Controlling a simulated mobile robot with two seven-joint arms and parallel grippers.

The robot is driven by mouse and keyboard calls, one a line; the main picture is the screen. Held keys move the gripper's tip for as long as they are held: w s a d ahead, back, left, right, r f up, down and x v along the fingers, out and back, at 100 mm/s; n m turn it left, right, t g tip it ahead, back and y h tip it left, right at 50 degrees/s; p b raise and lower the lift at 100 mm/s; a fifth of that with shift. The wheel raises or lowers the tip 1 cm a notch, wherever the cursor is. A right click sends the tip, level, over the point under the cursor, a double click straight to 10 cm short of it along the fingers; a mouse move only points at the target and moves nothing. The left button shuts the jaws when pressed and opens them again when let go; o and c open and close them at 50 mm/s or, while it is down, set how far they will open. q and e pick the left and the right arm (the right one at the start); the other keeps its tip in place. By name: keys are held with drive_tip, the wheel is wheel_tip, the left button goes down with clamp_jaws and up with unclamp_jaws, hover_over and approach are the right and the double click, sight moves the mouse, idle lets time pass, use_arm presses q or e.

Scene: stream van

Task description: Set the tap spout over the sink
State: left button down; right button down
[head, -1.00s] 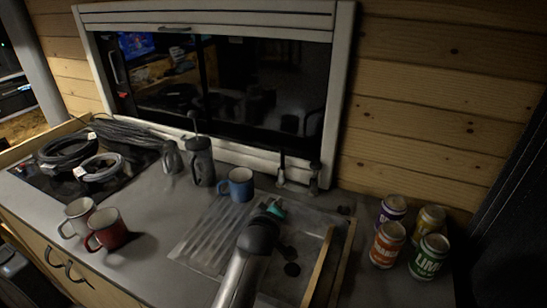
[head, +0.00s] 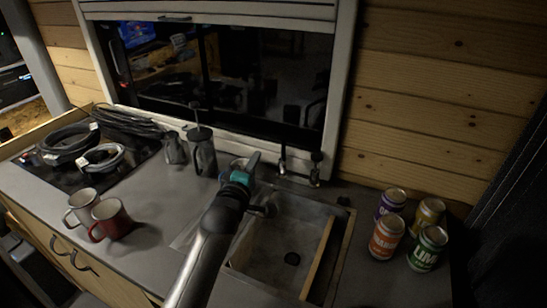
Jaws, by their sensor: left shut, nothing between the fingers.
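The sink (head: 318,217) is a grey recessed basin at the right of the worktop, with a dark round drain (head: 292,258) in its floor. A slim dark upright fitting (head: 283,158), which looks like the tap, stands behind the sink by the window frame. I cannot make out which way its spout points. A second short fitting (head: 316,168) stands to its right. My left gripper (head: 254,160) is shut and empty, with a teal band behind its fingers. It is left of the upright fitting, apart from it in the picture. My right gripper is not in view.
Several cans (head: 387,238) stand right of the sink. A French press (head: 202,152) and a small jug (head: 174,148) stand at the back left. A red mug (head: 110,218) and a white mug (head: 82,206) are at the front left. Cables (head: 70,145) lie on the hob.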

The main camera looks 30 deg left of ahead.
sight(283, 160)
use_arm(q)
drive_tip(key=w+d, duration=0.1)
drive_tip(key=w, duration=0.2)
drive_tip(key=w+d+f, duration=0.1)
drive_tip(key=w, duration=0.1)
drive_tip(key=shift+d, duration=0.3)
